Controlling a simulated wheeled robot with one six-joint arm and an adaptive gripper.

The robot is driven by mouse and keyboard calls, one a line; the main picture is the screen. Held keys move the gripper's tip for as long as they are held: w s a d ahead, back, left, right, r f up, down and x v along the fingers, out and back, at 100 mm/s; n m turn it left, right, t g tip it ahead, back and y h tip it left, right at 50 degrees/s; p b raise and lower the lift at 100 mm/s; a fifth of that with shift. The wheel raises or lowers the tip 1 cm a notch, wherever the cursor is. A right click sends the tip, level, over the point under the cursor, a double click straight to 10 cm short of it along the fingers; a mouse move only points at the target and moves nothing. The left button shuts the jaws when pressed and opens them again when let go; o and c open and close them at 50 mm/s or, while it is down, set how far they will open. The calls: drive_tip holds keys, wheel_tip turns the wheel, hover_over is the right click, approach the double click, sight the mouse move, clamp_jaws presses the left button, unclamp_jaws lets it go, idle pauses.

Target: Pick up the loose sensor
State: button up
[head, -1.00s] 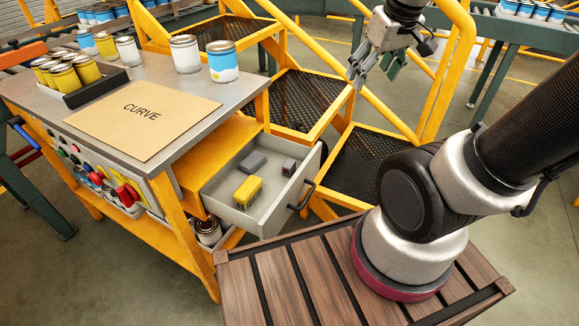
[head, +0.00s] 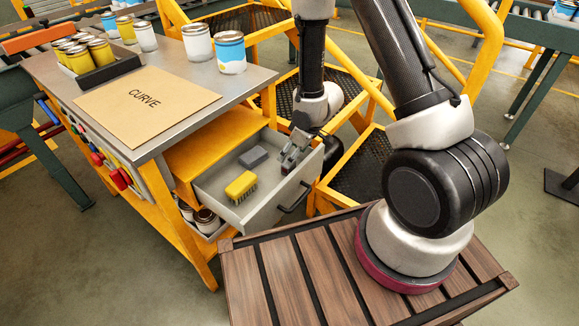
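The open drawer (head: 219,194) under the bench holds a flat grey block (head: 253,157) and a yellow brush (head: 241,186) with dark bristles. A small dark grey box, likely the loose sensor, lay near the drawer's right back corner in the earlier head view. My gripper (head: 290,164) now points down into the drawer at that spot, right of the grey block, and covers the small box. Whether its fingers are open around the box or shut on it cannot be made out.
The drawer handle (head: 296,199) sticks out at the front. Yellow steps (head: 352,158) stand close behind my gripper.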

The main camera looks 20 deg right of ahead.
drive_tip(key=x, duration=0.4)
drive_tip(key=d+x, duration=0.1)
drive_tip(key=x, duration=0.2)
drive_tip(key=shift+w+f, duration=0.1)
drive_tip(key=shift+f, duration=0.05)
drive_tip(key=c, duration=1.1)
